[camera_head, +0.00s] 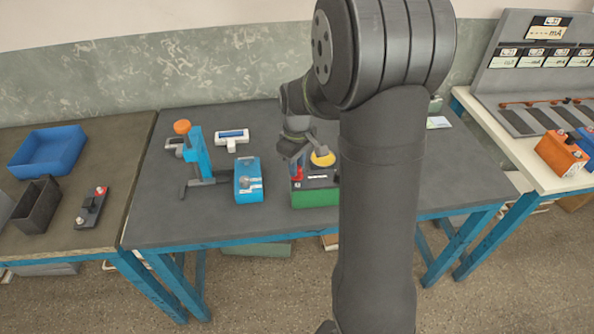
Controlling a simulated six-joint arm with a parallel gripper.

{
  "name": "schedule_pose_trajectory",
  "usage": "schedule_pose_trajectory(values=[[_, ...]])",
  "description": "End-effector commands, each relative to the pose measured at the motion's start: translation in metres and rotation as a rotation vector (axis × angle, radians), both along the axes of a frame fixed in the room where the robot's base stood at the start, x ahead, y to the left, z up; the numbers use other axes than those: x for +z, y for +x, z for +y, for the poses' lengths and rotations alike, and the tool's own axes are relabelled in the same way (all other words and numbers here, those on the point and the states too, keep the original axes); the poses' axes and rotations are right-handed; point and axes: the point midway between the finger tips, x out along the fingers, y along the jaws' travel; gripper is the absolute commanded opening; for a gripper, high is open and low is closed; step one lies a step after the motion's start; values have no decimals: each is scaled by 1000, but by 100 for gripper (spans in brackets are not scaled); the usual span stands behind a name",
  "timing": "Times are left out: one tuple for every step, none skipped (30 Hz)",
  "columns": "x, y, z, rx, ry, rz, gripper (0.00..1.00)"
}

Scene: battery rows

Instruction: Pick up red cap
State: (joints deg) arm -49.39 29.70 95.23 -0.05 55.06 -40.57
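A small red piece (298,174), probably the red cap, shows at the left end of the top of a green and black battery (316,199) on the middle table. My gripper (297,160) is just above and partly in front of the red piece, reaching down from the wrist. The red piece is small and partly covered, so I cannot tell whether the fingers touch it or are around it. The finger opening is too small to make out. My arm hides the right part of the battery.
A yellow disc (322,158) is close beside my gripper. A blue battery (248,181) and a blue press with an orange knob (182,127) stand to the left. The dark table (190,228) is clear along its front left.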

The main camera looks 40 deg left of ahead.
Motion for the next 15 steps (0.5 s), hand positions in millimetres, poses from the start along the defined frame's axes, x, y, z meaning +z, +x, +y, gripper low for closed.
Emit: schedule_pose_trajectory(values=[[0,0,0,0,0,0,2],[0,0,0,0,0,0,2],[0,0,0,0,0,0,2],[0,0,0,0,0,0,2],[0,0,0,0,0,0,2],[0,0,0,0,0,0,2],[0,0,0,0,0,0,2],[0,0,0,0,0,0,2],[1,0,0,0,1,0,2],[2,0,0,0,1,-1,2],[3,0,0,0,1,-1,2],[4,0,0,0,1,-1,2],[6,0,0,0,2,-1,2],[9,0,0,0,1,-1,2],[12,0,0,0,1,-1,2]])
